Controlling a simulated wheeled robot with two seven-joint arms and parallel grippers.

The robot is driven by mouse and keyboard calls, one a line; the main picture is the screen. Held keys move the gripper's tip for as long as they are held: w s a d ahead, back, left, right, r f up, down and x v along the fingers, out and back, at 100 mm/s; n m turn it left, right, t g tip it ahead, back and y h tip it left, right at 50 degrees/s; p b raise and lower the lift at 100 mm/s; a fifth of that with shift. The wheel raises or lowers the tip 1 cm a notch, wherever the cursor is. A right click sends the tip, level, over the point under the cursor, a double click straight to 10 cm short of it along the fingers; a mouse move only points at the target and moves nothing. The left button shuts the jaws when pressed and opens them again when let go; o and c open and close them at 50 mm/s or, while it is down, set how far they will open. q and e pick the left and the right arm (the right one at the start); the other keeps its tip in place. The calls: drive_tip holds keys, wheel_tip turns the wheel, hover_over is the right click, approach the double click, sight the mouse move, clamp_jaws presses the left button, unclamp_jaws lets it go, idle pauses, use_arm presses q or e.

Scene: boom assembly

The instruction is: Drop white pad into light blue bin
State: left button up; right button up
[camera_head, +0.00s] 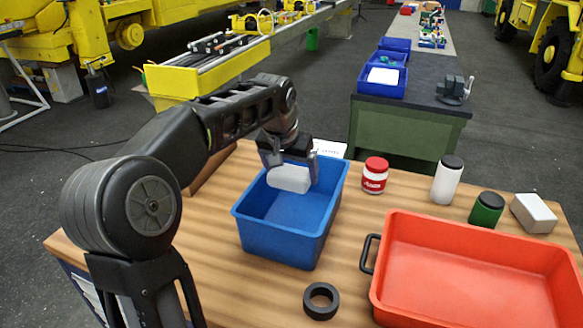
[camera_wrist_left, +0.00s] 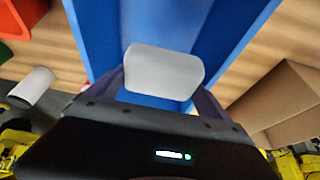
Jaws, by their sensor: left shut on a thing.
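The white pad (camera_head: 288,180) is a rounded white block held between the fingers of my left gripper (camera_head: 292,167). It hangs over the blue bin (camera_head: 275,243), near the bin's far end, at about rim height. In the left wrist view the pad (camera_wrist_left: 163,72) sits between both fingers, with the blue of the bin (camera_wrist_left: 105,35) behind it. The bin is open, and the part of its inside that shows is empty. My left gripper is shut on the pad. My right gripper is not in view.
A large red-orange tray (camera_head: 475,265) fills the table's right side. A black ring (camera_head: 321,300) lies in front of the bin. A red-and-white jar (camera_head: 375,175), a white bottle (camera_head: 446,182), a green jar (camera_head: 486,209) and a white block (camera_head: 533,213) stand behind the tray.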

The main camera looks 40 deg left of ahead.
sight(286, 176)
use_arm(q)
drive_tip(key=o, duration=1.2)
drive_tip(key=shift+o, duration=0.2)
drive_tip(key=b+v, duration=0.1)
drive_tip(key=v, duration=0.6)
drive_tip(key=shift+s+r, duration=0.15)
drive_tip(key=shift+r, duration=0.2)
